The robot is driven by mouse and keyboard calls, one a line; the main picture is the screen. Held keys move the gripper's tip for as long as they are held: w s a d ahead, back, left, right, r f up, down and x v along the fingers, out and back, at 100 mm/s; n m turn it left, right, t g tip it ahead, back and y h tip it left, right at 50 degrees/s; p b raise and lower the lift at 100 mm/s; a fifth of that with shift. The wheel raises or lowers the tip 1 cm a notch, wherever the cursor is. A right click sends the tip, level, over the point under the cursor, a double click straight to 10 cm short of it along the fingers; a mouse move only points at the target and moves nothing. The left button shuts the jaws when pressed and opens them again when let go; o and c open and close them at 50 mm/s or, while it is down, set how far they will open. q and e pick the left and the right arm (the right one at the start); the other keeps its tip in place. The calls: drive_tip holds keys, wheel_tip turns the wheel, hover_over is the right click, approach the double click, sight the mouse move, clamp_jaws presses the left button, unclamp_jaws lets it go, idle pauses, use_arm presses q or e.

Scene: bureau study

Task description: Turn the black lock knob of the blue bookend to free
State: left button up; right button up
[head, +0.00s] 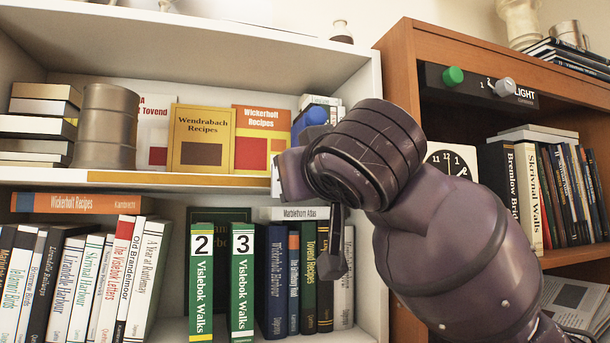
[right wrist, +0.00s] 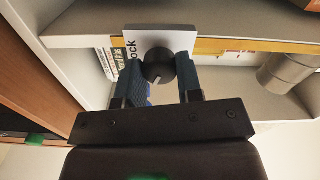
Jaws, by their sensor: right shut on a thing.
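The blue bookend (head: 311,117) stands on the middle shelf in the head view, mostly hidden behind my right wrist. In the right wrist view its round black lock knob (right wrist: 158,65) with a pale pointer line sits before a white plate (right wrist: 150,33). The plate carries lettering, partly covered, of which "ock" shows. My right gripper (right wrist: 159,68) has one finger on each side of the knob and is shut on it. In the head view the fingertips and the knob are hidden by my wrist. My left gripper is in neither view.
Recipe books (head: 201,138) and a metal canister (head: 106,128) stand left on the same shelf. Upright books (head: 201,270) fill the shelf below. The brown bookcase (head: 401,62) at right has a panel with a green knob (head: 453,76) and a grey knob (head: 504,86).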

drive_tip(key=shift+f+n, duration=0.1)
drive_tip(key=shift+n, duration=2.1)
drive_tip(key=o, duration=0.9)
drive_tip(key=b+v, duration=0.1)
drive_tip(key=v, duration=1)
drive_tip(key=shift+b, duration=0.4)
drive_tip(key=shift+w, duration=0.15)
